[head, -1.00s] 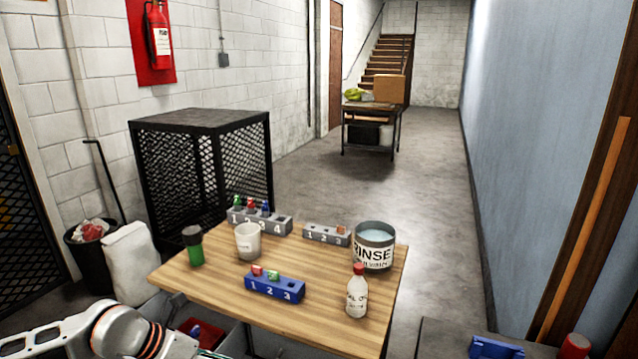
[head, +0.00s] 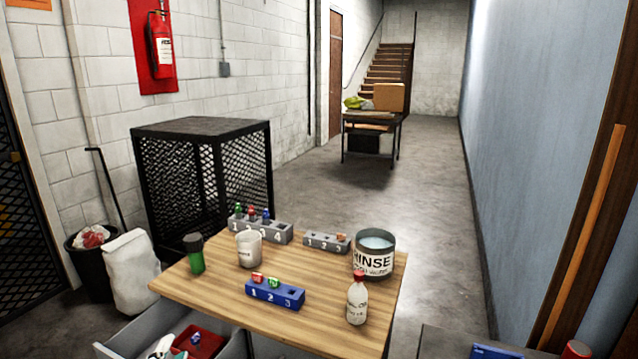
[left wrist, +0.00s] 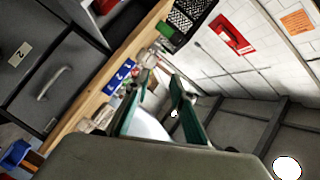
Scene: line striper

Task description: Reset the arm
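My left gripper (left wrist: 160,98) shows two green fingers with a clear gap between them in the left wrist view. It looks open, with nothing held between the fingertips. The rest of my left arm is out of the head view. My right gripper is not seen in either view.
The wooden table (head: 225,305) holds a blue numbered block (head: 274,294), two grey numbered blocks, a white cup (head: 248,249), a green-bodied jar (head: 194,254), a rinse tub (head: 373,255) and a bottle (head: 357,300). A red tray (head: 207,341) lies in the drawer. A black mesh cage (head: 200,175) stands behind.

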